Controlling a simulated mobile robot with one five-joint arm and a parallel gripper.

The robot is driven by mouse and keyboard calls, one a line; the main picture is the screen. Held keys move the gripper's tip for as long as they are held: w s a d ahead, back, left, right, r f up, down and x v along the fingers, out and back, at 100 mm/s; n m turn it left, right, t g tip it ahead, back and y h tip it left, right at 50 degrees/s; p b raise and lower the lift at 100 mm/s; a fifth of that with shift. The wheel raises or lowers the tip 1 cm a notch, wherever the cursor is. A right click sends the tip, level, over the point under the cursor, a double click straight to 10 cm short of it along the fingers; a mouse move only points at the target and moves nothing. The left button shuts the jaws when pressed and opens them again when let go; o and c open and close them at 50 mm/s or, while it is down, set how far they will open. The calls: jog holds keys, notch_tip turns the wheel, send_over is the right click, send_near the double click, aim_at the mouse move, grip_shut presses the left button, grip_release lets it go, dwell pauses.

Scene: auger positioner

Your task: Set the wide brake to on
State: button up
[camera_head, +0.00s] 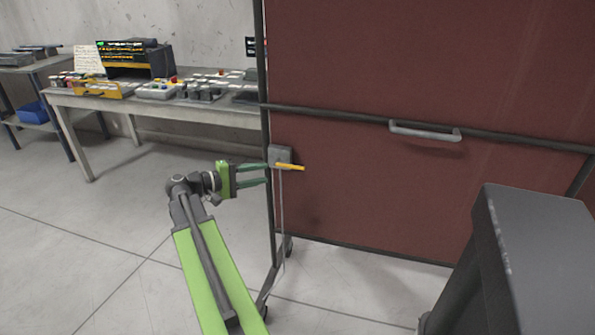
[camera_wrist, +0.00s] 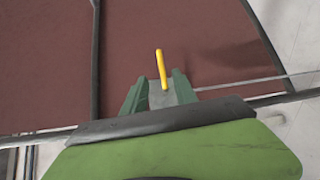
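A brake with a yellow lever (camera_head: 290,167) on a grey mounting block (camera_head: 279,155) sits at the left edge of a large dark red panel (camera_head: 400,75). The lever lies near horizontal, pointing right, in the head view. In the wrist view the lever (camera_wrist: 159,66) stands beyond my fingertips, with the grey block (camera_wrist: 160,98) seen between the fingers. My gripper (camera_head: 268,174) has its two green fingers apart and reaches in from the left, close to the block. In the wrist view my gripper (camera_wrist: 161,78) looks empty. Contact with the block cannot be told. I see no on/off marking.
A metal handle (camera_head: 425,132) is on the panel's crossbar. A workbench (camera_head: 150,104) with control boxes stands back left. The floor at left (camera_head: 70,225) is clear.

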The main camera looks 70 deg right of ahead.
aim_at(297, 167)
jog(key=b+x, duration=0.1)
jog(key=x, duration=1.2)
jog(key=shift+s+d+b, duration=0.25)
jog(key=shift+b, duration=0.05)
grip_shut()
dwell(0.6)
